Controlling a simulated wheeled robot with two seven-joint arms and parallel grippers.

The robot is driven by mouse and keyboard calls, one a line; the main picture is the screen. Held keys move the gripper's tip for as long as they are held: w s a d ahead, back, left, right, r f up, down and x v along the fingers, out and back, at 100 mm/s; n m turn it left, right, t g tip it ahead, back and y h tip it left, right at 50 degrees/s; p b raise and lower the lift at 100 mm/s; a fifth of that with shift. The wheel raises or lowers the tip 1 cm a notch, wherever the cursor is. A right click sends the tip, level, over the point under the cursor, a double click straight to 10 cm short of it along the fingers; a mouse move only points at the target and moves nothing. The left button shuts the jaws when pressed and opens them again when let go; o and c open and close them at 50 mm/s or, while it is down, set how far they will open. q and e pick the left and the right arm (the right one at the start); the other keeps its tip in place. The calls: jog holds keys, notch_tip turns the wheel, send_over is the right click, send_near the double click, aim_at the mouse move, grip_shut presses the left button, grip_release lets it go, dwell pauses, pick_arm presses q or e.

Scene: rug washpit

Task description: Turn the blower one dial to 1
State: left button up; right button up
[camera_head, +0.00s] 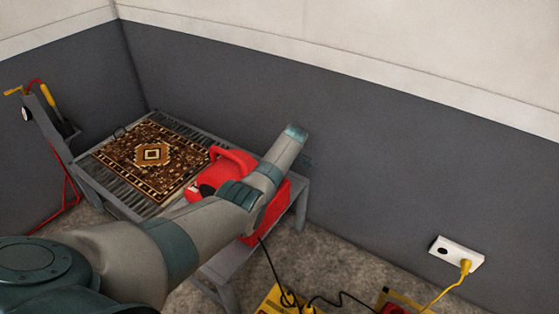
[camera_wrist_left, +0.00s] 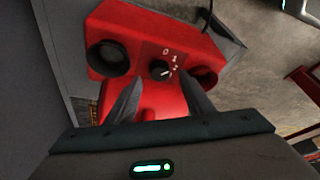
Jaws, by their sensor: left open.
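The red blower (camera_head: 233,160) stands at the right end of the slatted table, partly hidden behind my left arm in the head view. In the left wrist view the blower (camera_wrist_left: 140,30) shows a black round dial (camera_wrist_left: 160,69) between two dark round openings. The marks 0, 1 and 2 sit at the dial's upper right and right. A pale pointer mark shows on the dial, but its exact setting is too small to tell. My left gripper (camera_wrist_left: 156,84) is open, its fingers either side of and just short of the dial. Contact is not visible. My right gripper is not in view.
A patterned rug (camera_head: 127,173) lies on the slatted table (camera_head: 108,187). A grey post (camera_head: 45,125) with yellow-handled tools stands at left. A wall socket (camera_head: 443,250) holds a yellow plug. Black cables run to yellow items (camera_head: 270,302) on the floor at the front.

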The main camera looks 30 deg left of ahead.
pick_arm(q)
jog(key=v, duration=1.4)
